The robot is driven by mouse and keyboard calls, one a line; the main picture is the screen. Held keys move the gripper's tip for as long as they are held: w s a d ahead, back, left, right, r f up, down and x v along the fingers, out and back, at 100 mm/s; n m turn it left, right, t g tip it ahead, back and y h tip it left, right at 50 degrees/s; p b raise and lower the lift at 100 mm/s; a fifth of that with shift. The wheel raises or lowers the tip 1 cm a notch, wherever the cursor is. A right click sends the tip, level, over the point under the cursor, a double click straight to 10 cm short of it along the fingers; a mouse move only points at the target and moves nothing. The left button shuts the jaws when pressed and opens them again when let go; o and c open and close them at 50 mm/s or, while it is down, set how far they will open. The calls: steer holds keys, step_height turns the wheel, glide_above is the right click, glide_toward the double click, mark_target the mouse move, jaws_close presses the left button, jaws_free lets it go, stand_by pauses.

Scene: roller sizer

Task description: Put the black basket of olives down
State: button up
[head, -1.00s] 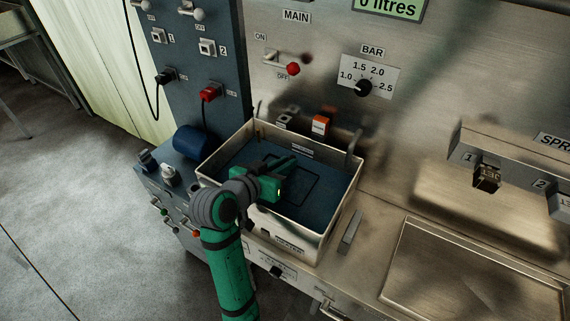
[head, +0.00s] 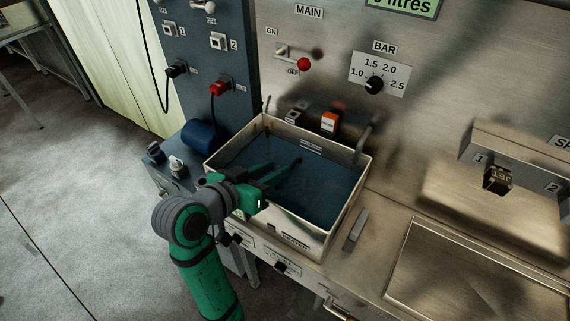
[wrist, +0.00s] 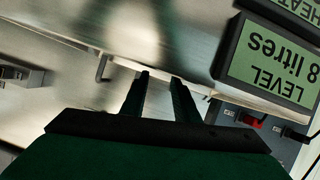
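I cannot make out the black basket or any olives in either view now. My gripper (head: 286,163) is over the near left part of a steel tank (head: 335,222) filled with dark blue liquid. Its two fingers are apart, with nothing seen between them. In the wrist view the gripper (wrist: 160,77) also shows two separated fingers with an empty gap. The tank's floor is hidden by the dark liquid and partly by my gripper.
A red-tipped MAIN lever (head: 303,65) and BAR dial (head: 374,85) are on the back panel. A shallow steel tray (head: 455,275) lies right. A level display (wrist: 268,65) appears upside down in the wrist view.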

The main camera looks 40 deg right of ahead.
steer(key=v, duration=0.3)
steer(key=shift+r, duration=0.1)
stand_by(0.4)
